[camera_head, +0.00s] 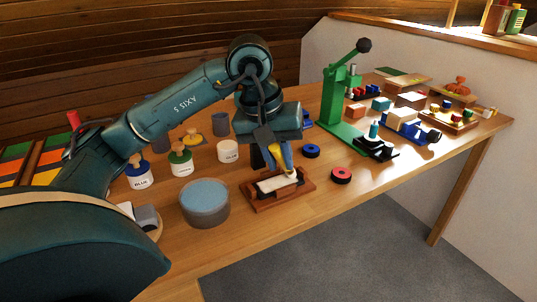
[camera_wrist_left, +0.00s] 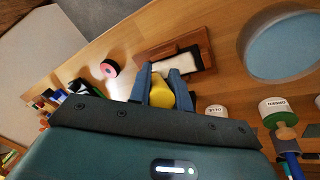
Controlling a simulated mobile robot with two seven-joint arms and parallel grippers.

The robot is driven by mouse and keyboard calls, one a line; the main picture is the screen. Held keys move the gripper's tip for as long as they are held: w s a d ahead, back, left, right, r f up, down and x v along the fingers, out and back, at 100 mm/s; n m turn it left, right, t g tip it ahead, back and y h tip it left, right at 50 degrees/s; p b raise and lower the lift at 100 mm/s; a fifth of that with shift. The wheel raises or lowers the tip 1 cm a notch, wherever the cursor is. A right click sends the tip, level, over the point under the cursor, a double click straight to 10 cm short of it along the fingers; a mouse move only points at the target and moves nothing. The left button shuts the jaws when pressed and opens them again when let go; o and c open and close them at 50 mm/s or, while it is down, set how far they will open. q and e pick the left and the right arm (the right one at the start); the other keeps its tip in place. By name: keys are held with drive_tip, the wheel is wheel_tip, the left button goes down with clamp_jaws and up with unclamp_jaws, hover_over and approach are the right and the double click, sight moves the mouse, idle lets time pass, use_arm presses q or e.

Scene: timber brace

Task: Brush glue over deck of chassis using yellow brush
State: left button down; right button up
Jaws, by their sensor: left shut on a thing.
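My left gripper (camera_head: 273,153) is shut on the yellow brush (camera_head: 286,157), whose handle slants down to pale bristles. The bristle end is over the right part of the chassis (camera_head: 278,187); I cannot tell whether it touches. The chassis shows a pale, whitish deck in a brown wooden holder on the table. In the left wrist view the yellow brush (camera_wrist_left: 161,93) sits between the blue-grey fingers, with the wooden holder (camera_wrist_left: 199,42) just beyond. The glue pot (camera_head: 228,151) stands behind and left of the chassis. My right gripper is not in view.
A round grey tub with a blue top (camera_head: 205,203) stands left of the chassis. Blue (camera_head: 138,176) and green (camera_head: 180,164) paint pots stand behind it. A blue ring (camera_head: 311,151), a red ring (camera_head: 341,175) and a green press (camera_head: 341,105) are to the right. The front edge is near.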

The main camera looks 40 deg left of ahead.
use_arm(q)
drive_tip(key=shift+s+a+f+b, duration=0.15)
drive_tip(key=shift+s+f+b, duration=0.05)
drive_tip(key=shift+s+b, duration=0.15)
drive_tip(key=shift+s+a+b, duration=1.35)
drive_tip(key=shift+s+b, duration=0.7)
drive_tip(key=shift+s, duration=1.25)
drive_tip(key=shift+w+d+r+p, duration=0.1)
drive_tip(key=shift+w+d+p, duration=0.4)
drive_tip(key=shift+w+p, duration=0.55)
drive_tip(key=shift+w+d+r+p, duration=0.1)
drive_tip(key=shift+w+d+p, duration=0.45)
drive_tip(key=shift+w, duration=0.9)
drive_tip(key=shift+w+d+p, duration=0.5)
drive_tip(key=shift+w+p, duration=0.25)
drive_tip(key=shift+w, duration=0.5)
drive_tip(key=shift+r, duration=0.1)
drive_tip(key=shift+r+p, duration=2.35)
drive_tip(key=shift+r, duration=0.55)
